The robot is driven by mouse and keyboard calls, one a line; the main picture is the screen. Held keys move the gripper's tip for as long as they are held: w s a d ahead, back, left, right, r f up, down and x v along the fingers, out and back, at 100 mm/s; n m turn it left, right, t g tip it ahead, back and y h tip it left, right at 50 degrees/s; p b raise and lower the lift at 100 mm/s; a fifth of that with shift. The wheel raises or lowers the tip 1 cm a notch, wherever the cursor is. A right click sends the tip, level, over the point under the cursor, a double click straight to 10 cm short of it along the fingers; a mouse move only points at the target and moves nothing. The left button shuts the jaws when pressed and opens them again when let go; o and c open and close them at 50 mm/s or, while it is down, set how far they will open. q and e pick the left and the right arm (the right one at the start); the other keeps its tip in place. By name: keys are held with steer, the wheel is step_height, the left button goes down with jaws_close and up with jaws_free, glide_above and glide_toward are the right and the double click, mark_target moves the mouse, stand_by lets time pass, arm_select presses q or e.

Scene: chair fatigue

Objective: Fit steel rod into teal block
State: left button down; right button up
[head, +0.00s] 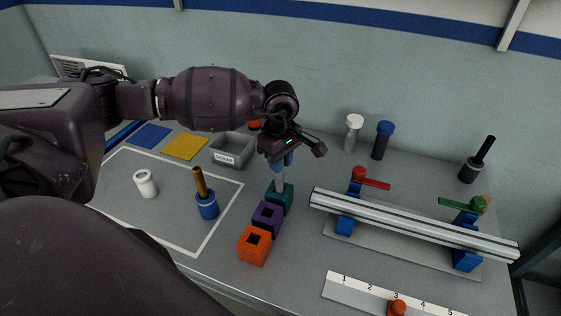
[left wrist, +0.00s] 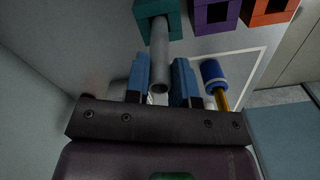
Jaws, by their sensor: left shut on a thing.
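The teal block (head: 279,199) stands on the table at the far end of a row of three blocks with square holes. My left gripper (head: 283,160) is above it, shut on the grey steel rod (head: 280,181). The rod points down to the top of the teal block. In the left wrist view the rod (left wrist: 159,58) lies between the blue fingers, and its far end overlaps the opening of the teal block (left wrist: 172,9). I cannot tell how deep the end sits in the hole. My right gripper is out of view.
The purple block (head: 266,217) and orange block (head: 254,246) stand in front of the teal one. A blue holder with a brass rod (head: 207,204) is to the left, a grey bin (head: 232,149) behind. A clamped rail (head: 415,224) is close on the right.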

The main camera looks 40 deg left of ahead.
arm_select(q)
steer(key=shift+f, duration=0.1)
steer(key=c, duration=1)
jaws_free()
steer(key=shift+o, duration=0.2)
step_height(320, 180, up, 12)
